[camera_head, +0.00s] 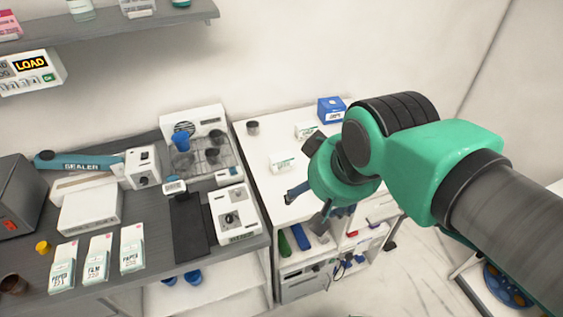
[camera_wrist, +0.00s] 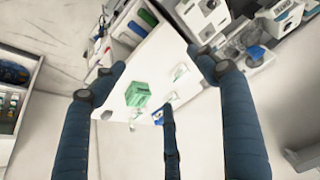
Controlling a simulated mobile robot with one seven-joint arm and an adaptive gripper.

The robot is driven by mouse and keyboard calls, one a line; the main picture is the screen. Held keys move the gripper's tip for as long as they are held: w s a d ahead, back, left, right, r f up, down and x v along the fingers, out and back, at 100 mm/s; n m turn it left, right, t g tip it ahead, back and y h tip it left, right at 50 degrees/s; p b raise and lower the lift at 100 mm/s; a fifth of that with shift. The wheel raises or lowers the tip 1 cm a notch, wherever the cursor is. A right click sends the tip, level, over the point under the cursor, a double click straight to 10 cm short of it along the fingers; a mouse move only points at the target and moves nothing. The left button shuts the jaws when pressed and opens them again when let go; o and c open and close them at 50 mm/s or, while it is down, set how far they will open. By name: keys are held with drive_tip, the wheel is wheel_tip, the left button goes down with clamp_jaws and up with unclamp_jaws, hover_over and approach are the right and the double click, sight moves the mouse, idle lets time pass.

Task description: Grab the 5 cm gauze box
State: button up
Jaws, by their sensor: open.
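My gripper (camera_head: 306,207) is open and empty above the front part of a white counter. It also shows in the wrist view (camera_wrist: 157,62), its dark fingers spread. A green box (camera_wrist: 137,94) stands on the counter between the fingers in the wrist view, apart from them; my arm seems to hide it in the head view. A small white-and-green box (camera_head: 282,162) lies left of my gripper, and a similar box (camera_head: 306,130) lies farther back. Small white-and-green boxes (camera_wrist: 180,72) also show in the wrist view. I cannot read which box is 5 cm gauze.
A blue box (camera_head: 331,108) and a small dark cup (camera_head: 252,127) stand at the counter's back. A grey bench (camera_head: 160,232) with machines and cartons adjoins on the left. Shelves with green and blue items (camera_head: 292,240) lie below the counter. The counter's front left is clear.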

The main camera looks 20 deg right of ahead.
drive_tip(key=w+d+r+m+g+p, duration=0.1)
drive_tip(key=w+r+m+g+p, duration=0.3)
drive_tip(key=w, duration=0.8)
drive_tip(key=m+g+p, duration=0.1)
drive_tip(key=m+p, duration=1.1)
drive_tip(key=m, duration=0.1)
hover_over(282, 158)
wheel_tip(282, 158, down, 16)
drive_tip(key=shift+w+f, duration=0.1)
drive_tip(key=shift+w, duration=0.05)
drive_tip(key=shift+f, duration=0.1)
drive_tip(key=shift+f, duration=4.2)
drive_tip(key=shift+b, duration=0.3)
